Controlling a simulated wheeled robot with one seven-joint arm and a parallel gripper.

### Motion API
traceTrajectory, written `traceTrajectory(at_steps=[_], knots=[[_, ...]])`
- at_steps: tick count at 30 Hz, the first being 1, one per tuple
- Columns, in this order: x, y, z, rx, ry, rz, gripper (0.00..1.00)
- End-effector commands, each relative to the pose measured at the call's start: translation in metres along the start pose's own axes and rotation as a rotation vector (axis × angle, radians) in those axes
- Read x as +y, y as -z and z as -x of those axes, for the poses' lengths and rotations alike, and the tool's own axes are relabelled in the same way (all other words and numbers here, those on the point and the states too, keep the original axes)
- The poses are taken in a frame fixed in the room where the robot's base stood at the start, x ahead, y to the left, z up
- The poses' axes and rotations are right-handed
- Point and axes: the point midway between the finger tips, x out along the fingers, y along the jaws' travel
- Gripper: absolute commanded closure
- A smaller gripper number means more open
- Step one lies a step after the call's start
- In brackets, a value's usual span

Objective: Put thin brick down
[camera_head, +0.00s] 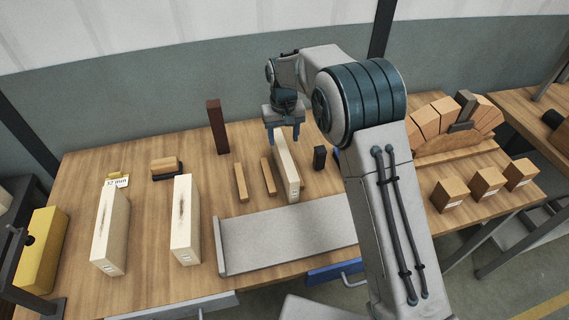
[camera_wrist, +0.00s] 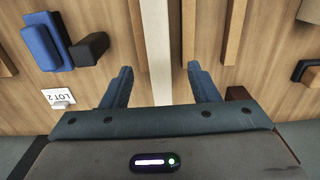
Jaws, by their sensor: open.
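A pale, narrow brick (camera_head: 284,165) stands on edge on the wooden table, just behind the grey tray; it is probably the thin brick. My gripper (camera_head: 284,136) is over its far end, open, with a finger on either side. In the wrist view, the brick's pale top (camera_wrist: 156,45) runs between the spread fingertips of my gripper (camera_wrist: 159,70), with visible gaps on both sides. Whether the fingers reach below its top is unclear. Two thin brown wooden strips, a left one (camera_head: 240,183) and a right one (camera_head: 268,177), lie left of the brick.
A grey tray (camera_head: 285,234) lies in front. A tall dark brown block (camera_head: 218,127) stands at back left, a small black block (camera_head: 319,158) to the right. Two larger pale blocks (camera_head: 110,230) (camera_head: 185,220) stand left. A wooden arch (camera_head: 450,125) and several brown cubes (camera_head: 487,181) are right.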

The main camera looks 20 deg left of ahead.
Motion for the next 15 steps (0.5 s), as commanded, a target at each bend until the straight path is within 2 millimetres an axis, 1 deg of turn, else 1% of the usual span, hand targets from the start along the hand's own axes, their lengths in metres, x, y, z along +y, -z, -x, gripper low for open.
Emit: traceTrajectory(at_steps=[4,10,12,15], knots=[[0.000,-0.002,-0.009,-0.002,0.000,0.000,0.45],[0.002,-0.004,-0.040,-0.003,0.000,0.000,0.45],[0.002,-0.004,-0.047,-0.002,0.000,0.000,0.45],[0.002,-0.004,-0.053,0.000,0.000,0.000,0.45]])
